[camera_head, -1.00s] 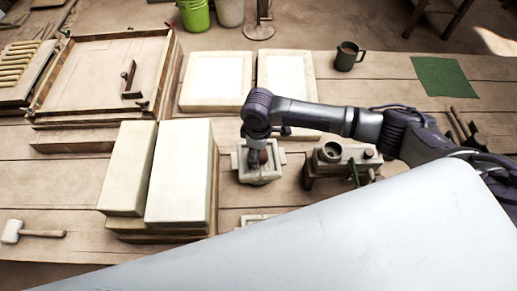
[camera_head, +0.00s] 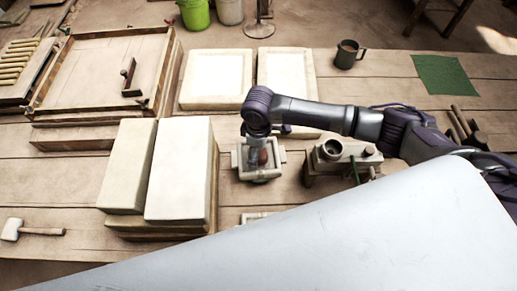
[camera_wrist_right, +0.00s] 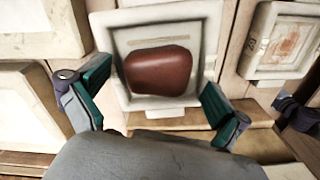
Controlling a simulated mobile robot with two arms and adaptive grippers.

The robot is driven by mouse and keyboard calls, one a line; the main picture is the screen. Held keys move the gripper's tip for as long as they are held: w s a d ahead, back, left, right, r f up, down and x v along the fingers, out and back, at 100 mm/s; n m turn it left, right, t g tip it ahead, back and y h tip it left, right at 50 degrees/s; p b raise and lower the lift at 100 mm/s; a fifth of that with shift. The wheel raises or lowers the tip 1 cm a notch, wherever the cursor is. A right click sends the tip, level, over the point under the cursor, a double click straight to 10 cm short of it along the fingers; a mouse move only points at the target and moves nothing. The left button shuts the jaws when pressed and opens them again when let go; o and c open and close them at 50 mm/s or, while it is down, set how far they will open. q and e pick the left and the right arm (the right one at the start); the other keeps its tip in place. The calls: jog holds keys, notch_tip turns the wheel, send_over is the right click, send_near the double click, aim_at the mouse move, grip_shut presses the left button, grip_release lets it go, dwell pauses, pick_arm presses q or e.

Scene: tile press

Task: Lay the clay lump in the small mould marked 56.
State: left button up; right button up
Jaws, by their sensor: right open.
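The clay lump (camera_wrist_right: 158,70) is a smooth reddish-brown block. It lies in the square recess of a small pale mould (camera_wrist_right: 202,22), and it also shows in the head view (camera_head: 263,157) beside my gripper. No number on this mould is readable; the lump and gripper cover part of it. My right gripper (camera_wrist_right: 150,95) points down over the mould (camera_head: 241,174). Its two teal-padded fingers are open, one to each side of the lump, with gaps between the pads and the clay. My left gripper is in neither view.
A second small mould (camera_wrist_right: 245,65) with a reddish pattern and an unclear mark lies to the right in the wrist view. In the head view a wooden press-like device (camera_head: 335,160) stands right of the mould, and tall pale blocks (camera_head: 180,165) stand left.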

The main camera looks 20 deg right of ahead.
notch_tip(320, 180, up, 12)
jog(key=shift+f, duration=0.25)
